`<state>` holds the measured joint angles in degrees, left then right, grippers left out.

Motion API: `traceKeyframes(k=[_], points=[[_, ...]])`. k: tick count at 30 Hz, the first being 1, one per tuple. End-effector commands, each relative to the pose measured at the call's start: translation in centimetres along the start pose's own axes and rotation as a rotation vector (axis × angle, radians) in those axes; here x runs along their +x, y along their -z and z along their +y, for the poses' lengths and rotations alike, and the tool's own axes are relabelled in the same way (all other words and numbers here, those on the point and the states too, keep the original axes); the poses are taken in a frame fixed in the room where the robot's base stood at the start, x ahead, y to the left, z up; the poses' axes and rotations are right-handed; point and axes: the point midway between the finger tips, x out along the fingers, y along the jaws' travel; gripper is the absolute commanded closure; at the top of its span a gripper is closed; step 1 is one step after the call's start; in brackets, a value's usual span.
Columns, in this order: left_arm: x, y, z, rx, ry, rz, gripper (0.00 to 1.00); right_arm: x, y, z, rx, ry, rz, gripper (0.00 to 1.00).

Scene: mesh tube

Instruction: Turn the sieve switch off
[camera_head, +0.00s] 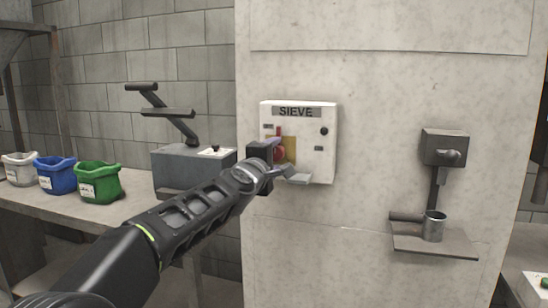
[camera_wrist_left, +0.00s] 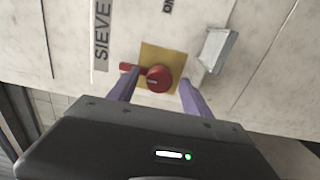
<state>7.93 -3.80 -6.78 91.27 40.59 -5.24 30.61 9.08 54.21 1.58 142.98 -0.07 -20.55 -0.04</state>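The sieve switch box (camera_head: 321,152) is a white panel on the pale wall, labelled SIEVE (camera_head: 296,112). Its switch is a red knob on a yellow plate, partly hidden by my left gripper (camera_head: 268,154) in the head view. A red handle (camera_head: 278,131) points up from the knob towards the label. In the left wrist view the red knob (camera_wrist_left: 159,78) lies between the tips of my left gripper (camera_wrist_left: 160,92), which is open. The handle (camera_wrist_left: 127,67) is close to the left finger; whether they touch is unclear. My right gripper is not in view.
A grey bracket (camera_head: 298,178) sticks out at the box's lower edge. To the right, a grey fixture (camera_head: 444,147) has a shelf holding a metal cup (camera_head: 434,226). At left, a table holds green (camera_head: 98,181), blue (camera_head: 57,175) and white (camera_head: 20,168) bags and a grey machine (camera_head: 185,170).

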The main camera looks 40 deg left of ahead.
Motion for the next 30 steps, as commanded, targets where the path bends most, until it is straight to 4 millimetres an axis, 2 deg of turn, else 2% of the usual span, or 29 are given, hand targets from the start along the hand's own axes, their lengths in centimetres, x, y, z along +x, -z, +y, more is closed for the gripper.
traceKeyframes(k=[6, 10, 21, 25, 30], points=[[-0.1, 0.0, 0.1, 0.001, -0.001, 0.0, 0.43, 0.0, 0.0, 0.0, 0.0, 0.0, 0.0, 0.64], [-0.8, 0.0, 0.2, 0.001, -0.002, 0.0, 0.43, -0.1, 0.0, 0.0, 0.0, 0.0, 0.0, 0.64], [-6.5, 0.1, 0.2, -0.001, -0.002, 0.001, 0.43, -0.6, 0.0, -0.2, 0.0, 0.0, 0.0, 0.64], [-7.6, 0.0, 0.1, 0.0, -0.001, 0.0, 0.43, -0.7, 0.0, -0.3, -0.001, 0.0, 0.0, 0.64], [-7.8, 0.0, 0.0, 0.0, 0.0, 0.0, 0.43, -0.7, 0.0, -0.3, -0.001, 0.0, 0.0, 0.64]])
